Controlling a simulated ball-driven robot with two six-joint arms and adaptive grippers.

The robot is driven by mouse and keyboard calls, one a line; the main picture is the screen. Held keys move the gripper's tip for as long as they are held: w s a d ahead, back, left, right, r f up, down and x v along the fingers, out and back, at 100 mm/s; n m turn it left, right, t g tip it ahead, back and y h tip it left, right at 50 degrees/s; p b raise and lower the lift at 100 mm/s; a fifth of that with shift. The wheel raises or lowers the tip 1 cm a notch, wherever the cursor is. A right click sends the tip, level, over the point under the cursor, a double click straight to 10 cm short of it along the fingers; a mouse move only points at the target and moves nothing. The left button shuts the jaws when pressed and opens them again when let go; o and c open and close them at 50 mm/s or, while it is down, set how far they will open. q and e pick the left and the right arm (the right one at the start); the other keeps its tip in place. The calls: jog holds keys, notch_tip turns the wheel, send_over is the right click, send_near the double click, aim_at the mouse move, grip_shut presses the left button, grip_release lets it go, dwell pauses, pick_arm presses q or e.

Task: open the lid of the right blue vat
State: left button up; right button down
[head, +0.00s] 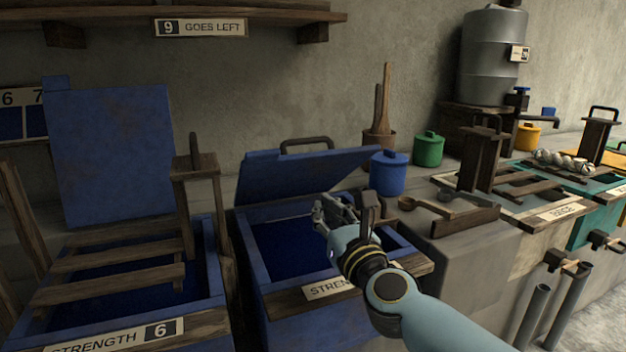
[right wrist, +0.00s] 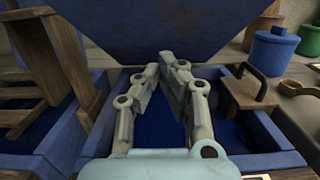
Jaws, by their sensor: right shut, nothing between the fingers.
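The right blue vat (head: 262,291) stands at the middle front, with dark blue liquid (right wrist: 150,128) inside. Its blue lid (head: 290,176) is tilted part way up, with a dark handle (head: 307,143) on its upper edge; its face fills the top of the right wrist view (right wrist: 170,28). My right gripper (head: 325,207) is over the vat opening, just below the raised lid. Its fingers are closed together and empty, and they show pointing toward the lid in the right wrist view (right wrist: 171,65). I cannot tell whether the tips touch the lid. My left gripper is out of view.
The left vat (head: 210,262) has its lid (head: 112,150) standing upright and a wooden rack over it. A blue pot (head: 388,175), a green pot (head: 428,150) and a wooden spoon (head: 425,206) are on the counter to the right. A wooden post stands between the vats.

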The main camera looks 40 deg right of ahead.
aim_at(304, 170)
jog(key=w+r, duration=0.1)
jog(key=w+d+r+p, duration=0.1)
jog(key=w, duration=0.1)
jog(key=w+r+p, duration=0.1)
jog(key=w, duration=0.1)
jog(key=shift+w+d+r, duration=0.15)
jog(key=shift+w+r, duration=0.1)
pick_arm(q)
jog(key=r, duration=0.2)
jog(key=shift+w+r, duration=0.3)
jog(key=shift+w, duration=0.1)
jog(key=shift+p, duration=0.3)
